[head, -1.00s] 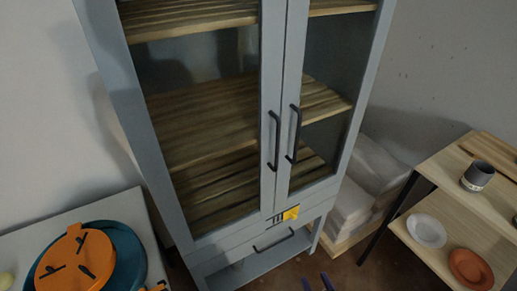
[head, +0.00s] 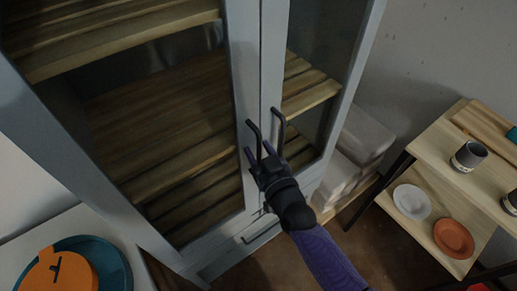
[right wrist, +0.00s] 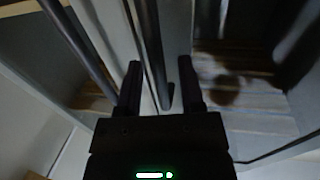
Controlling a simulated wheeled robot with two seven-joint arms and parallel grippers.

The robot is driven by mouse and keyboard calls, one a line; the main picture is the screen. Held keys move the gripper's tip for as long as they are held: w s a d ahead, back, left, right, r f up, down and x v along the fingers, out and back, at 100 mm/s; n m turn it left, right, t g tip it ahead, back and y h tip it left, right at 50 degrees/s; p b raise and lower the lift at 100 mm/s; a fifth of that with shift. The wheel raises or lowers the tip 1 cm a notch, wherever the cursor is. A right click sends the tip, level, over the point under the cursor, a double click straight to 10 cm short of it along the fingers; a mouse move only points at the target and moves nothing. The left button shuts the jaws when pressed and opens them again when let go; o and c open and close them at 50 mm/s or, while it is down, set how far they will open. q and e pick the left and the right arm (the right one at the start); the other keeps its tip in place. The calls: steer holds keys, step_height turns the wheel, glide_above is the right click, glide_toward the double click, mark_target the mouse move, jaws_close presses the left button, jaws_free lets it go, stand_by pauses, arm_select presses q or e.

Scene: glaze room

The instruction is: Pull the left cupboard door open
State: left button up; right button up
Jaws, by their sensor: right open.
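The grey cupboard's left door (head: 241,70) has a glass pane and looks shut against the right door (head: 272,60). Its dark upright bar handle (head: 254,132) is beside the right door's handle (head: 279,121). My right gripper (head: 264,156) is at the handles, open, its arm coming up from below. My left gripper is out of view.
A pale table with a teal plate (head: 120,268) and an orange object (head: 62,270) is at the lower left. A wooden shelf unit (head: 440,160) with a grey cup (head: 468,156) and dishes stands at the right. Floor shows between it and the cupboard.

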steer(key=shift+w+a, duration=0.1)
steer(key=shift+w, duration=0.1)
jaws_close()
stand_by(1.3)
